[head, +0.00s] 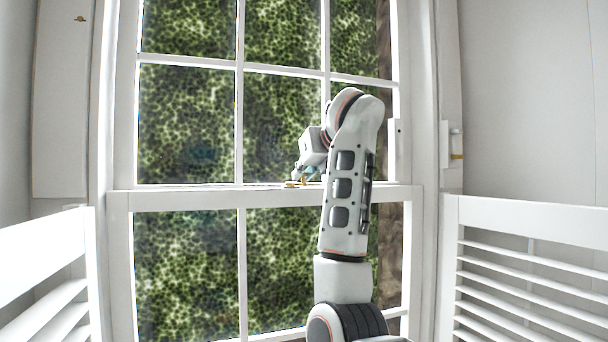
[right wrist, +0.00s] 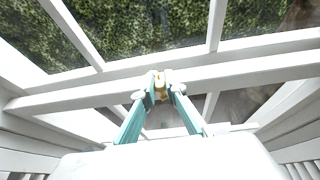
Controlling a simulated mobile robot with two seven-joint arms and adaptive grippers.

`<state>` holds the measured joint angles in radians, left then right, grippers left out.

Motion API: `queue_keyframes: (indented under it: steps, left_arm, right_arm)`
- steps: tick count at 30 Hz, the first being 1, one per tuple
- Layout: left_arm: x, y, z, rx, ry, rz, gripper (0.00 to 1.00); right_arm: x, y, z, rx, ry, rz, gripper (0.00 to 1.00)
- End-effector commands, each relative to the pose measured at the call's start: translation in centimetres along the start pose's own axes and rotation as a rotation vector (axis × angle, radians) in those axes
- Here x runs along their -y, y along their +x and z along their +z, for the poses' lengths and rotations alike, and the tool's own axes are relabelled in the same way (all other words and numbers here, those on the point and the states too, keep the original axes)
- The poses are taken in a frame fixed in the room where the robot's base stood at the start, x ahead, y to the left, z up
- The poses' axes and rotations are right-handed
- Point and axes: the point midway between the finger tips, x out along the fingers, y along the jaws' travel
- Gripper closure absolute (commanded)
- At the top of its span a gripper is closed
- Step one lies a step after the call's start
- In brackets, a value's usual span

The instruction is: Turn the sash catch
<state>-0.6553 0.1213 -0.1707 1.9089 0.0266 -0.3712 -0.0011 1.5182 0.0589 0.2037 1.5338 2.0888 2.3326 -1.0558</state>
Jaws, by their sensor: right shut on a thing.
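The sash catch is a small brass-coloured piece on the meeting rail of the white sash window. In the head view the catch (head: 291,184) shows just left of my right gripper (head: 303,174), which partly hides it. In the right wrist view the catch (right wrist: 160,82) sits on the rail between the fingertips of my right gripper (right wrist: 161,92). The gripper's teal fingers are shut on it from both sides. My right arm reaches up in front of the window's right half. My left gripper is in neither view.
The meeting rail (head: 170,199) crosses the window. Louvred white shutters stand at left (head: 45,255) and right (head: 530,222), below rail height. A hinge-like fitting (head: 451,143) is on the right frame. The space before the left panes is clear.

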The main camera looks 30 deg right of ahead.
Motion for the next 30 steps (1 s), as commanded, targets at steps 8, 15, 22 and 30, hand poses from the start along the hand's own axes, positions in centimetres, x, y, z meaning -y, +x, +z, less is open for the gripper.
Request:
queue_keyframes:
  steps: [8, 15, 22, 30]
  left_arm:
    - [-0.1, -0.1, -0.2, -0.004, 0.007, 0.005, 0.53]
    - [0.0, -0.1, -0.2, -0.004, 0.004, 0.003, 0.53]
    - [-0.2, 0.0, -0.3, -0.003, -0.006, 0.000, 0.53]
    - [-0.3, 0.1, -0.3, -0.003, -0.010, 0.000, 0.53]
  right_arm:
    - [-1.4, -0.1, -0.1, -0.003, 0.077, -0.195, 1.00]
    - [-2.0, -0.2, -0.1, -0.001, 0.136, -0.331, 1.00]
    - [-2.0, -0.2, -0.1, 0.001, 0.143, -0.350, 1.00]
    - [-2.0, -0.2, -0.1, 0.000, 0.143, -0.348, 0.71]
